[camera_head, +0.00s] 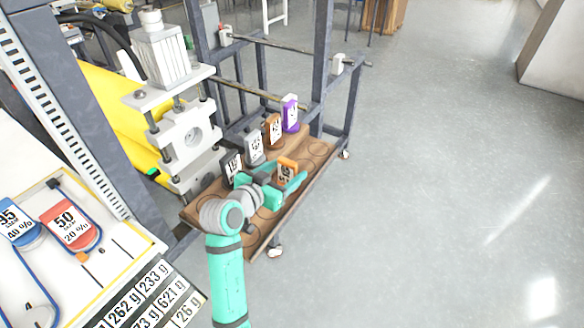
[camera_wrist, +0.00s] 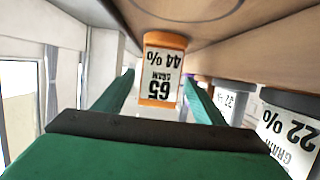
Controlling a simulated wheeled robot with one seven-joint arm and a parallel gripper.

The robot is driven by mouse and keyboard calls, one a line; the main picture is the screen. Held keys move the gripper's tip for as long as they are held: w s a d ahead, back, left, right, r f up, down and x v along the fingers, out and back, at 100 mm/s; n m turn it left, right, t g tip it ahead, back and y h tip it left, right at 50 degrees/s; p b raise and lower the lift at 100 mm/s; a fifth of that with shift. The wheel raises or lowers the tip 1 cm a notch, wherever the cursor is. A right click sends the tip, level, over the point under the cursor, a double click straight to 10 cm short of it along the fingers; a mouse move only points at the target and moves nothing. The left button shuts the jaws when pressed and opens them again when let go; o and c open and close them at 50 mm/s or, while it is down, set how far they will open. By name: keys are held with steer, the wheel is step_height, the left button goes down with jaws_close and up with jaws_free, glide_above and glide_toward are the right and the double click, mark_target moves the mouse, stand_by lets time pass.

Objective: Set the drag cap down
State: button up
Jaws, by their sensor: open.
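The orange cap (camera_head: 287,168), with a white label, stands on the brown wooden board (camera_head: 240,243) near its middle. In the wrist view, which is upside down, the orange cap (camera_wrist: 163,72) shows "65 GRAM 44 %" and its base meets the board (camera_wrist: 262,35). My gripper (camera_head: 284,180) is open around the cap, one green finger on each side. In the wrist view my gripper's fingers (camera_wrist: 160,88) appear apart from the cap's sides. The task does not say which cap is the drag cap; this one is between my fingers.
Behind it stand a black cap (camera_head: 232,164), a grey cap (camera_head: 253,147), a brown-orange cap (camera_head: 272,129) and a purple cap (camera_head: 290,113). Empty round spots lie on the board's front and right. A dark metal frame (camera_head: 322,70) rises behind. The floor at right is clear.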

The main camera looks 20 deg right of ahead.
steer(key=v, duration=0.7)
steer(key=shift+s+r, duration=0.1)
steer(key=shift+a, duration=0.1)
